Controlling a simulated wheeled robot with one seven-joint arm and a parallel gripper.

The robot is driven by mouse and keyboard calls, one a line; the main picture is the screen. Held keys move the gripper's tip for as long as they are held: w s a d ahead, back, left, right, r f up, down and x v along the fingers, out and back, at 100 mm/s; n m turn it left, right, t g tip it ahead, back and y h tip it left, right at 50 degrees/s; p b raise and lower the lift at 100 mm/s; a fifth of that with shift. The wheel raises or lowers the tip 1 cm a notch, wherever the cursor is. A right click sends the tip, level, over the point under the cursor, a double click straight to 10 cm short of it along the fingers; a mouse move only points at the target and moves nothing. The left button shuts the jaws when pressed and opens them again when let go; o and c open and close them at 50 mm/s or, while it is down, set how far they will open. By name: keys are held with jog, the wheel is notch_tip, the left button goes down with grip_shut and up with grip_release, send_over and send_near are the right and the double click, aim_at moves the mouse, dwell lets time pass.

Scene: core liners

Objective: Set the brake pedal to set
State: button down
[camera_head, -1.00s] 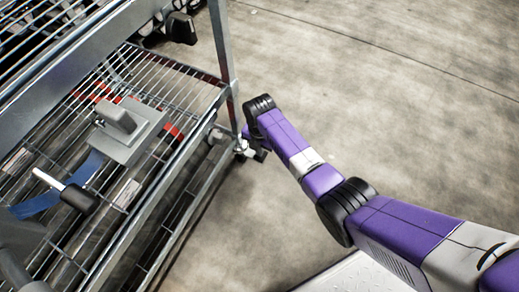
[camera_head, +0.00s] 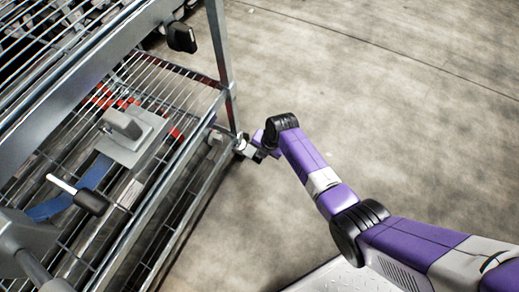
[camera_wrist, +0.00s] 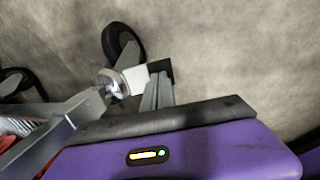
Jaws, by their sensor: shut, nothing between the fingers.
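The brake pedal appears to be the small white block (camera_wrist: 133,79) on the caster at the rack's near corner. In the head view it shows as a pale spot (camera_head: 244,149) at the foot of the corner post. The caster's dark wheel (camera_wrist: 124,45) is behind it in the wrist view. My gripper (camera_wrist: 160,76) is shut and empty, with its dark tips at the right end of the white block. I cannot tell whether they touch it. In the head view my gripper (camera_head: 260,154) is small and partly hidden by my arm. The pedal's tilt is unclear.
The metal wire rack (camera_head: 165,150) fills the left side, and its corner post (camera_head: 221,60) rises beside my arm. A grey box (camera_head: 134,136) and a black-gripped lever (camera_head: 78,195) are at the rack. Open concrete floor (camera_head: 370,80) lies to the right.

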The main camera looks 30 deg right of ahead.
jog(key=shift+d+f, duration=0.1)
jog(key=shift+f, duration=0.4)
jog(key=shift+s+f, duration=0.15)
jog(key=shift+f, duration=0.05)
